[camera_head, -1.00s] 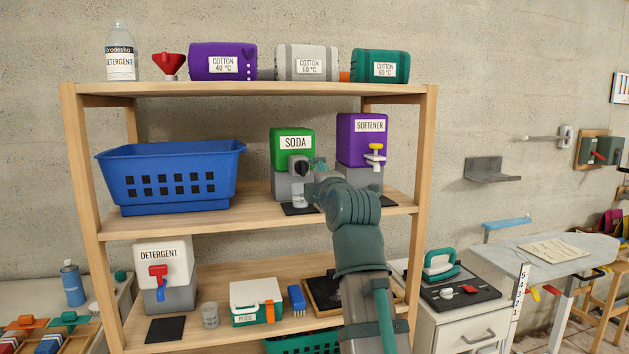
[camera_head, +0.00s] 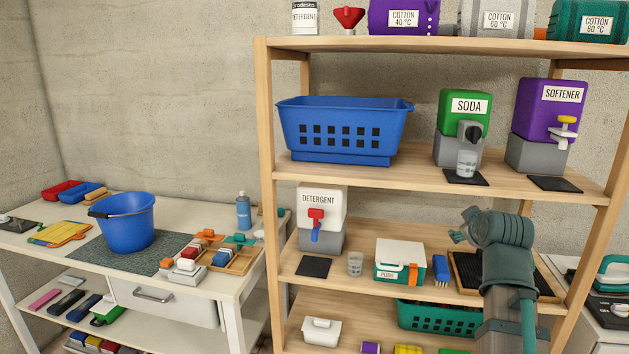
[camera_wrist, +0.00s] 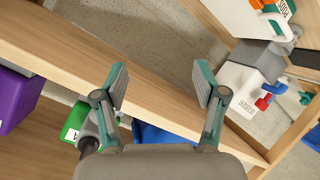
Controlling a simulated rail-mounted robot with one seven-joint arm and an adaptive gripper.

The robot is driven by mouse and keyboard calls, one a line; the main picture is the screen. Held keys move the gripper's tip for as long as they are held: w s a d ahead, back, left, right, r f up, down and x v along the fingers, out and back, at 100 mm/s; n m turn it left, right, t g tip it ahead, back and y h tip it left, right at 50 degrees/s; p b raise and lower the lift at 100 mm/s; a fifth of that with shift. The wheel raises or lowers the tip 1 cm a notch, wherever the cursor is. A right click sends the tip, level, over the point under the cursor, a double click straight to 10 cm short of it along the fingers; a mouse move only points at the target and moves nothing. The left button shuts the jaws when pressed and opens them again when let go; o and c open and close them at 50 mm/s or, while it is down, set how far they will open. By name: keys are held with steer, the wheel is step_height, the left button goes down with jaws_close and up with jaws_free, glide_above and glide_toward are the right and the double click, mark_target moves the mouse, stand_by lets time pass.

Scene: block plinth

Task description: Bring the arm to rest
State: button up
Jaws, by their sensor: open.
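My gripper (camera_head: 459,237) is at the right in the head view, in front of the shelf unit and below the level of its middle board. Its fingers point left. In the wrist view my gripper (camera_wrist: 160,84) is spread open, with nothing between its fingers. A clear cup (camera_head: 466,163) stands on a dark pad under the tap of the green soda dispenser (camera_head: 463,106), above and apart from my gripper. My arm hides part of the lower boards and of a dark tray (camera_head: 466,270).
The wooden shelf unit's middle board (camera_head: 420,177) also bears a blue basket (camera_head: 343,128) and the purple softener dispenser (camera_head: 546,110). The white detergent dispenser (camera_head: 322,212), a white-green box (camera_head: 400,261) and a blue brush (camera_head: 441,268) stand lower. A blue bucket (camera_head: 128,228) stands on the left table.

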steer(key=s+a+f+m+g+y, duration=0.1)
steer(key=a+f+m+g, duration=0.15)
steer(key=f, duration=1.45)
steer(key=s+a+f+m+g+y, duration=0.1)
steer(key=s+a+f+m+g, duration=0.2)
steer(key=f, duration=1.4)
steer(key=s+a+f+m+g+y+p, duration=0.1)
steer(key=s+a+f+g, duration=0.3)
steer(key=f, duration=0.6)
steer(key=s+a+f+g, duration=0.2)
steer(key=s+f, duration=0.4)
steer(key=f, duration=0.3)
steer(key=s+a+f+g, duration=0.2)
steer(key=s+f, duration=0.4)
steer(key=s, duration=0.4)
steer(key=s+a+f+g+p, duration=0.1)
steer(key=s+a+f+g, duration=0.2)
steer(key=s+f, duration=0.3)
steer(key=s+a+f+n+g, duration=0.1)
steer(key=s+f, duration=0.5)
steer(key=s, duration=0.9)
steer(key=shift+s+a+f+g+p, duration=0.2)
steer(key=shift+a+f+g+p, duration=0.15)
steer(key=shift+a+g, duration=0.55)
